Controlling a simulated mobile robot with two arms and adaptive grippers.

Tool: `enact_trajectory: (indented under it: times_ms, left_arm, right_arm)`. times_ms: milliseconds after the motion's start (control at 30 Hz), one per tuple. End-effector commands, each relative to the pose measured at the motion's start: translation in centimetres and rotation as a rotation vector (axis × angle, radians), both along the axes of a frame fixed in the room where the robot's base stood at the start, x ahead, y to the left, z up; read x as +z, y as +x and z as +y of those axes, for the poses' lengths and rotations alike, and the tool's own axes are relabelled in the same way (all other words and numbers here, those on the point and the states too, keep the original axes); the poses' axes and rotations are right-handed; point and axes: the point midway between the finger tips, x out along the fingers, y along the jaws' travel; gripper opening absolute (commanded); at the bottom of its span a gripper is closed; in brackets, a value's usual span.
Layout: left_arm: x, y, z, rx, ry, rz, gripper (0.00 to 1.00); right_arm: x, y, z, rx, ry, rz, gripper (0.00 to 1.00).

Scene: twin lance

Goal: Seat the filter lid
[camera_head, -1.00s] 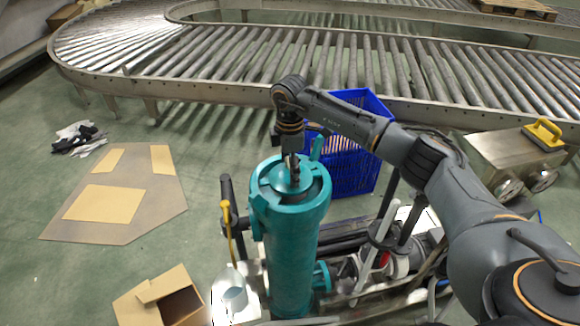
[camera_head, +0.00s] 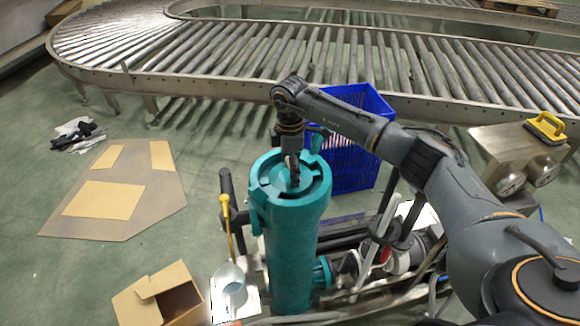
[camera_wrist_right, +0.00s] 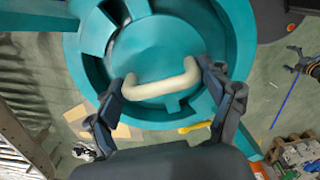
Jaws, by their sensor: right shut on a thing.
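The teal filter housing (camera_head: 292,245) stands upright with an open, notched collar (camera_wrist_right: 236,40) at its top. The round teal lid (camera_wrist_right: 150,48) with a pale bar handle (camera_wrist_right: 160,84) is inside the collar ring, with a dark gap at part of its edge. My right gripper (camera_head: 293,182) comes down from above and is shut on the handle; in the wrist view its fingers (camera_wrist_right: 166,92) are at both ends of the handle. I cannot tell whether the lid rests fully on its seat. My left gripper is not in view.
A blue crate (camera_head: 352,165) stands behind the housing. A roller conveyor (camera_head: 330,60) crosses the back. Flat cardboard (camera_head: 120,215) lies on the floor.

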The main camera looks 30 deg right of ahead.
Motion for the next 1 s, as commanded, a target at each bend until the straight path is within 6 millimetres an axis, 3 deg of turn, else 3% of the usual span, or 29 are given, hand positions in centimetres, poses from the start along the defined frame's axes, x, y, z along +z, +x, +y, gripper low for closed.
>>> enact_trajectory:
  times_ms: [400,433,500,867,1000]
  left_arm:
    - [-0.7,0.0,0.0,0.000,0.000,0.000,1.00]
    - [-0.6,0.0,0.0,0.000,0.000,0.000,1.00]
    - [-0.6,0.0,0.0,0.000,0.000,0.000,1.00]
    - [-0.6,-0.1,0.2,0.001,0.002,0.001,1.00]
    - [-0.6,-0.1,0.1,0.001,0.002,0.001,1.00]
  right_arm:
    - [-1.0,0.0,0.0,0.000,0.000,-0.002,0.35]
    - [-0.9,0.1,0.0,0.000,0.000,-0.002,0.87]
    - [-0.9,0.0,0.0,0.000,0.000,-0.002,1.00]
    - [-1.0,0.0,0.0,0.000,0.000,0.001,1.00]
    - [0.1,0.1,0.0,0.000,0.001,-0.001,1.00]
